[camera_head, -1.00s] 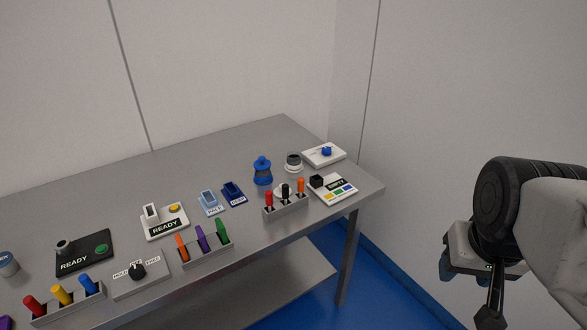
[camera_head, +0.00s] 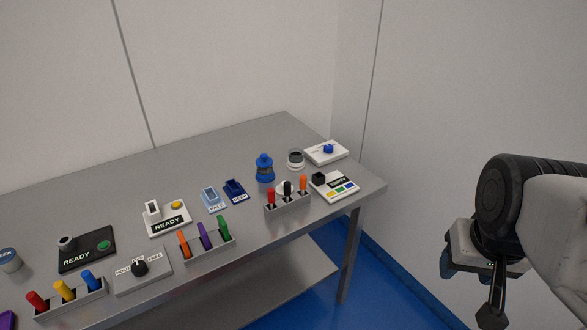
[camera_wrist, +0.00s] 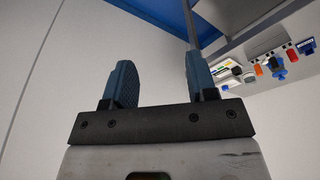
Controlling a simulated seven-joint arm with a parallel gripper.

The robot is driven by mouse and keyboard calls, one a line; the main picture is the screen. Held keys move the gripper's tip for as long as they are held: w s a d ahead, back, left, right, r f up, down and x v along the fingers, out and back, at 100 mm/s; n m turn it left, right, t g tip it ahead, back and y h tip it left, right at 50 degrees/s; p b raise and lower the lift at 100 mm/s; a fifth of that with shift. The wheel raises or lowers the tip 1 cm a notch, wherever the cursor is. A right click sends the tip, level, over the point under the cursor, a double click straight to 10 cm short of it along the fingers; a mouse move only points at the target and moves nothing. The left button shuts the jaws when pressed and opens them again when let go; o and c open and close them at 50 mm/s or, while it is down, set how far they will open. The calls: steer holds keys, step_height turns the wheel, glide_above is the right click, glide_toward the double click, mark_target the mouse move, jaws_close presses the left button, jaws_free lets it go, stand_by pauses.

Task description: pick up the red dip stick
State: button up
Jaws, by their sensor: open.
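Two red-topped sticks show in the head view, and I cannot tell which is the dip stick. One red stick (camera_head: 271,197) stands upright in the right grey rack (camera_head: 290,206) beside a black and an orange one. The other red stick (camera_head: 37,301) leans in the front left rack (camera_head: 75,303) beside a yellow and a blue one. My gripper (camera_wrist: 158,78) is open and empty in the wrist view, its two blue fingers apart.
A middle rack (camera_head: 207,245) holds orange, purple and green sticks. A dial box (camera_head: 142,274), READY boxes (camera_head: 86,250), a blue container (camera_head: 264,168) and a white keypad (camera_head: 335,186) stand on the grey bench (camera_head: 120,210). The bench's back is clear. A wall closes off the right.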

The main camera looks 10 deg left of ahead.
steer(key=w+a+n, duration=0.5)
steer(key=w+a, duration=0.2)
steer(key=w, duration=0.4)
steer(key=n+g, duration=0.3)
steer(key=n, duration=1)
glide_toward(271, 189)
steer(key=f, duration=0.5)
steer(key=shift+s+d+f, duration=0.2)
steer(key=shift+s+d, duration=0.1)
steer(key=shift+a+f, duration=0.15)
steer(key=shift+a, duration=0.15)
steer(key=shift+f, duration=0.1)
steer(key=shift+f, duration=1.2)
steer(key=shift+f, duration=0.1)
